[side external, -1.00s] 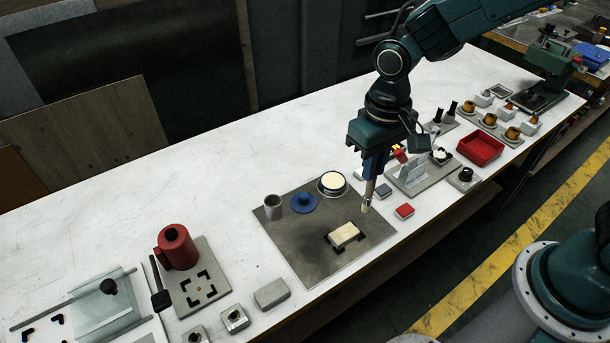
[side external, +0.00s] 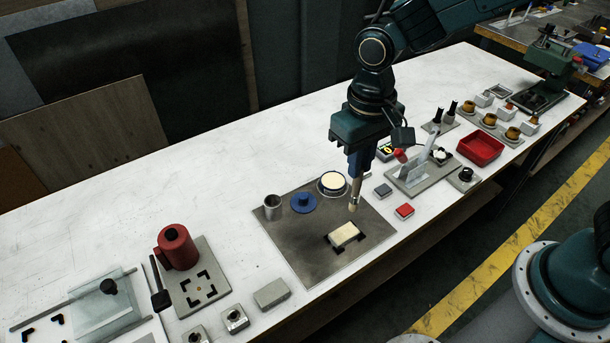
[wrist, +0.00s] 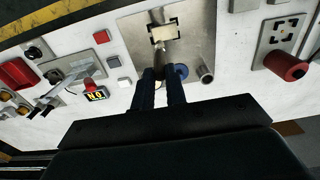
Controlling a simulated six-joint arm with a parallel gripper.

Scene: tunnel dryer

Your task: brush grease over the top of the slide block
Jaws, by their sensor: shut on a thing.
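My gripper (side external: 358,176) is shut on a brush (side external: 355,194), which hangs bristles down above the dark metal plate (side external: 300,250). In the wrist view my gripper (wrist: 160,74) points toward the plate. The slide block (side external: 344,233) is a small block with a pale cream top, lying between black corner brackets on the plate. It also shows in the wrist view (wrist: 164,33). The bristles are just behind and above the block, apart from it. Whether the bristles carry grease is too small to tell.
A blue lid (side external: 303,203) and a grey metal cup (side external: 272,207) stand on the plate left of the tin. A red-topped block (side external: 404,211) and a grey stand (side external: 415,178) are to the right. A red cylinder (side external: 176,247) is far left.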

